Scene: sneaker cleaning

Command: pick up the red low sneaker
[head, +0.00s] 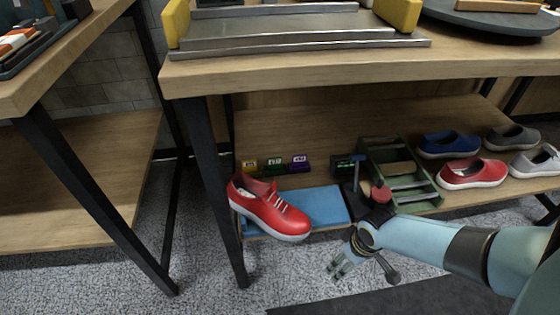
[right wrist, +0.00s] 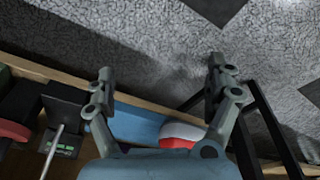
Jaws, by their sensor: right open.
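The red and white sneaker (right wrist: 178,135) shows there behind the right finger, partly hidden. My left gripper is not in view.
Another red shoe (head: 472,173) stands on the shelf at right, near a blue shoe (head: 449,143) and grey ones. A green crate (head: 400,175) and a dark stand with a red disc (head: 381,194) are nearer.

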